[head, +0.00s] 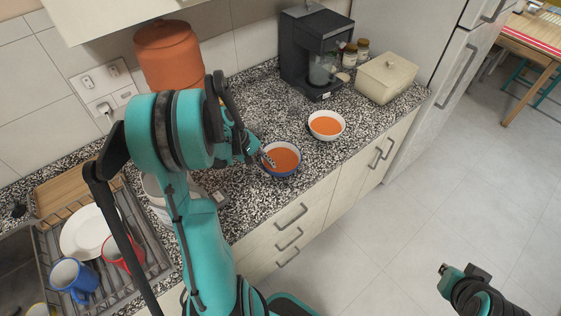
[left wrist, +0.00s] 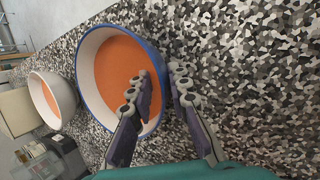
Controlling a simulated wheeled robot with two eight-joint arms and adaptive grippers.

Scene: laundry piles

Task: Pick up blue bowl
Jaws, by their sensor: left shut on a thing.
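The blue bowl (head: 285,160), blue-rimmed and white inside with orange contents, sits on the speckled counter. It also shows in the left wrist view (left wrist: 112,72), large and close. My left gripper (head: 266,159) is at the bowl's left side. In the left wrist view, one finger of this gripper (left wrist: 162,80) is inside the bowl and the other is outside, so it is shut on the rim. The bowl looks level and at counter height; I cannot tell if it touches the counter. My right gripper (head: 451,271) is over the floor, away from the counter; its finger opening is unclear.
A white bowl (head: 326,125) with orange contents stands just behind and right. A coffee machine (head: 309,52), a cream box (head: 386,78) and an orange pot (head: 168,56) stand at the back. A dish rack with a plate (head: 88,232) and mugs is at left.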

